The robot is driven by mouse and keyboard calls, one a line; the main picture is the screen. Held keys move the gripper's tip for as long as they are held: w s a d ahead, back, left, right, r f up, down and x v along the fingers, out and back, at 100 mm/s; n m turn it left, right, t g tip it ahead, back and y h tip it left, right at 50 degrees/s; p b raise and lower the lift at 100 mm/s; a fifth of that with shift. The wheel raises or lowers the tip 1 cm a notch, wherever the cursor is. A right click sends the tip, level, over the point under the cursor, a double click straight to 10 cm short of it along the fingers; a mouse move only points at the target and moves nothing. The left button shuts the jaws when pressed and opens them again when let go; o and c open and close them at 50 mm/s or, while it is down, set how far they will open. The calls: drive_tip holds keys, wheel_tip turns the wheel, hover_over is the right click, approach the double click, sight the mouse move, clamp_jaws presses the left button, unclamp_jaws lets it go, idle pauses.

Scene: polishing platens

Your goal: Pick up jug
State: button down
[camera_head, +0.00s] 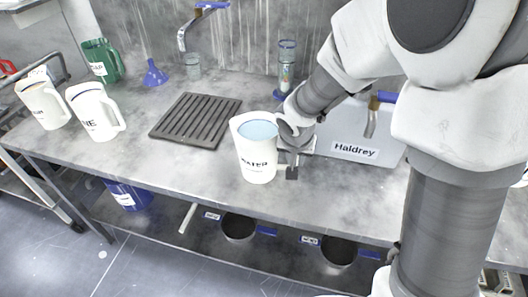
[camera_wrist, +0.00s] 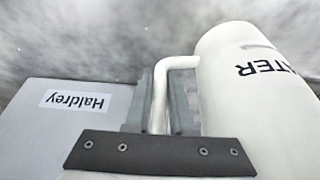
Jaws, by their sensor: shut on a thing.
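A white jug (camera_head: 256,163) marked "WATER" is at the middle of the grey worktop, upright, with pale blue water inside. Its body also shows at the right of the wrist view (camera_wrist: 235,90), with the lettering upside down. My gripper (camera_head: 291,168) is at the jug's right side, shut on its handle. In the wrist view the handle (camera_wrist: 159,90) runs between the two fingers of my gripper (camera_wrist: 158,112). I cannot tell whether the jug's base touches the worktop.
A grey box marked "Haldrey" (camera_head: 345,147) stands close right of the jug. A dark slatted rack (camera_head: 196,119) lies to the left. Two white jugs (camera_head: 43,104) (camera_head: 95,112), a green jug (camera_head: 103,61) and a blue funnel (camera_head: 155,74) stand farther left. The worktop's front edge is near.

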idle(0.4)
drive_tip(key=shift+w+r, duration=0.1)
drive_tip(key=shift+r, duration=0.15)
drive_tip(key=shift+r, duration=0.35)
drive_tip(key=shift+r+p, duration=0.6)
drive_tip(key=shift+r, duration=1.1)
drive_tip(key=s+d+r+p, duration=0.3)
drive_tip(key=d+r, duration=0.3)
drive_tip(key=d, duration=0.4)
drive_tip(key=shift+s+d+r, duration=0.25)
drive_tip(key=shift+s+d, duration=0.05)
drive_tip(key=shift+s, duration=0.35)
drive_tip(key=shift+d, duration=0.1)
